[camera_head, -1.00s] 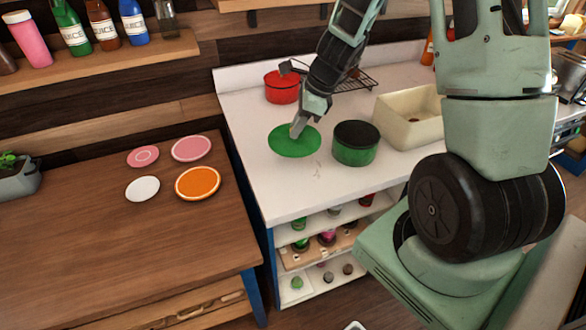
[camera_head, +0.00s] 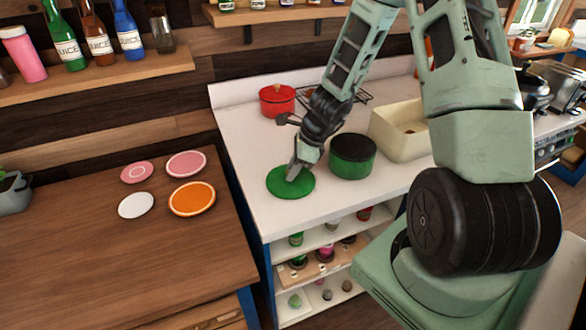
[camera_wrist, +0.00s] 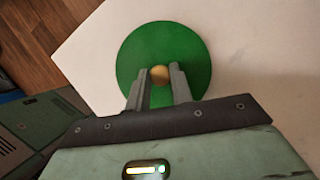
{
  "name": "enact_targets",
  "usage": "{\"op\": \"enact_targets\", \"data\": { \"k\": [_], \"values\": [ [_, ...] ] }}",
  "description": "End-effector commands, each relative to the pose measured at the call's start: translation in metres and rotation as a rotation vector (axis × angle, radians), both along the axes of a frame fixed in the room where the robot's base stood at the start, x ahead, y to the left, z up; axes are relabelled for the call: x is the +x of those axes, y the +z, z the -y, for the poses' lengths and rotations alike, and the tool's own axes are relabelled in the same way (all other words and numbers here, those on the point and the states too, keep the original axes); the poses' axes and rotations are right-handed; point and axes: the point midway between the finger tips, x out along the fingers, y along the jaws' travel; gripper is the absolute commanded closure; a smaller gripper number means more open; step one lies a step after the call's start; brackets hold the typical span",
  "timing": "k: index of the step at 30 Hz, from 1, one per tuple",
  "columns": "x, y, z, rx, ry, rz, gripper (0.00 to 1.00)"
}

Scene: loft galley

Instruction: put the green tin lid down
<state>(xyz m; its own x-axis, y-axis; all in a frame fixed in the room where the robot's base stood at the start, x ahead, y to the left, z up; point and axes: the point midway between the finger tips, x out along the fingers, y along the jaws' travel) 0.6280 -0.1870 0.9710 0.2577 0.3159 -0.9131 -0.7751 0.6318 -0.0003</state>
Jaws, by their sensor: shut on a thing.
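The green tin lid (camera_head: 280,186) is a flat round disc low over or on the white counter, left of the green tin; I cannot tell whether it touches the counter. My gripper (camera_head: 293,176) points down at its middle. In the wrist view, my gripper (camera_wrist: 160,80) is shut on the lid's tan knob, and the green lid (camera_wrist: 188,45) spreads out beyond the fingers. The green tin (camera_head: 352,160) stands upright just right of the lid, with a dark top.
The white counter (camera_head: 240,130) also bears a red lidded pot (camera_head: 277,101) at the back and a cream basin (camera_head: 392,135) at the right. The wooden table (camera_head: 110,250) at the left holds several round plates. The counter's front left corner is clear.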

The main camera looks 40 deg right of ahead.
Motion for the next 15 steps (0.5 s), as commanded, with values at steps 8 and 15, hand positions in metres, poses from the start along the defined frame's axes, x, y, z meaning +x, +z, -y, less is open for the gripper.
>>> {"op": "enact_targets", "data": {
  "k": [8, 15],
  "values": [
    [-0.0001, -0.0027, -0.0001, 0.000, 0.000, 0.000, 0.56],
    [0.0000, -0.0016, -0.0001, 0.000, 0.000, 0.000, 0.56]
  ]
}}
